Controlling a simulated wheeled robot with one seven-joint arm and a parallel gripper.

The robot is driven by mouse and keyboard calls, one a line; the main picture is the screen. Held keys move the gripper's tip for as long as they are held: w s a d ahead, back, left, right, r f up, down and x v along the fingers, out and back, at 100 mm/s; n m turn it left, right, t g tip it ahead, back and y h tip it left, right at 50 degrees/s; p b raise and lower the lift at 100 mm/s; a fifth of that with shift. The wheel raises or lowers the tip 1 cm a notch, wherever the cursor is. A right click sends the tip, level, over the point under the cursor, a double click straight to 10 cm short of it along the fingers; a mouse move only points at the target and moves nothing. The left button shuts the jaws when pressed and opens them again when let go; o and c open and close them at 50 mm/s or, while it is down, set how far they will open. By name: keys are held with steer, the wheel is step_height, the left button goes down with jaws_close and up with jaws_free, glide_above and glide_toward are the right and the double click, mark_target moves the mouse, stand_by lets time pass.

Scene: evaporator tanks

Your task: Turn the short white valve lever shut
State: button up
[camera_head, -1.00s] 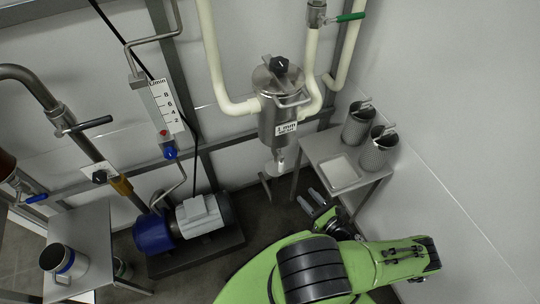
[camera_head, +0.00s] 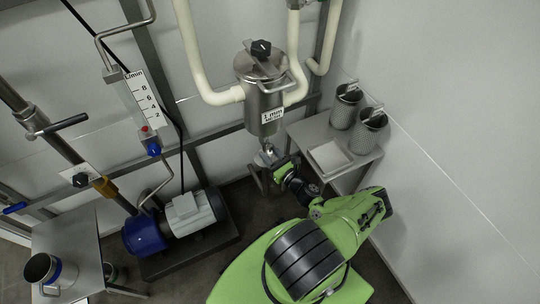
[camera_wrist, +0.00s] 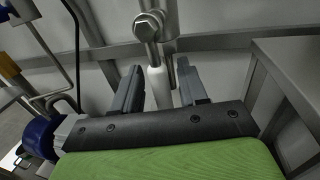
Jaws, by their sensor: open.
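The short white valve lever (camera_wrist: 158,88) hangs down from a metal valve fitting (camera_wrist: 149,25) in the wrist view. My gripper (camera_wrist: 159,76) is open, with one grey finger on each side of the lever. A gap shows between the lever and each finger; the lever's lower end is hidden behind my gripper's body. In the head view, my gripper (camera_head: 264,162) is at the valve (camera_head: 268,150) under the steel filter housing (camera_head: 264,105). The lever is small there and partly covered by the fingers.
A small steel table (camera_head: 362,165) with a white tray (camera_head: 330,157) and two mesh baskets (camera_head: 371,133) stands close to the right of my gripper. A pump with a grey motor (camera_head: 190,213) sits on the floor to the left. White pipes (camera_head: 200,70) run above.

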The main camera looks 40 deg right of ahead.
steer(key=shift+c, duration=0.4)
jaws_close()
